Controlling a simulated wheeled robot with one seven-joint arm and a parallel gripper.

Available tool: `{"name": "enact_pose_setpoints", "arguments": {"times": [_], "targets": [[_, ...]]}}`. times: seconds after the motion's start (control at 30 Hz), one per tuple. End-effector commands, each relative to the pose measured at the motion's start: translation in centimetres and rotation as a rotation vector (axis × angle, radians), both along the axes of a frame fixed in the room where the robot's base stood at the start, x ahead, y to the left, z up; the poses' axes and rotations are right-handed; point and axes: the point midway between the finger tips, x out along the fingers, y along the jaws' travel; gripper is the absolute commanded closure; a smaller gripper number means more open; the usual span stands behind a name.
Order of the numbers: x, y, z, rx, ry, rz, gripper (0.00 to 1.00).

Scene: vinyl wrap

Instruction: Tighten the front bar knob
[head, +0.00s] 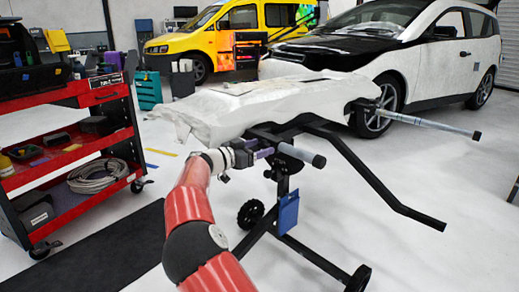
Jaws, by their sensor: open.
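A black wheeled stand (283,192) holds a white-covered panel (250,105) in the middle of the head view. Its near bar (302,155) is a short grey tube with a dark end, pointing right. My gripper (265,152) is open at the left of this bar, just below the panel's front edge. Its fingers look purple-grey and reach to or overlap the bar's left part. I cannot tell whether they touch it. The front bar knob cannot be made out; it may be hidden by my gripper or too small. A longer silver bar (430,122) sticks out at the far right.
A black bent tube (375,175) of the stand reaches out to the right. A blue pouch (288,212) hangs on the post. A red tool cart (75,150) stands at left. A white and black car (420,60) and a yellow van (235,30) are behind. The right floor is clear.

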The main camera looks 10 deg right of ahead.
Motion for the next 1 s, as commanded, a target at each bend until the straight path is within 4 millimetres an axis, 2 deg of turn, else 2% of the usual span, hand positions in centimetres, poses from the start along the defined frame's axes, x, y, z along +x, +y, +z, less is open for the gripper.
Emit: {"name": "enact_pose_setpoints", "arguments": {"times": [0.37,0.6,0.7,1.0], "targets": [[0.35,-0.61,0.03,0.000,-0.001,0.002,0.36],[0.34,-0.60,0.04,0.000,-0.001,0.002,0.67],[0.35,-0.59,0.04,0.000,-0.001,0.003,0.78],[0.32,-0.69,0.42,0.028,-0.037,0.002,0.78]]}}
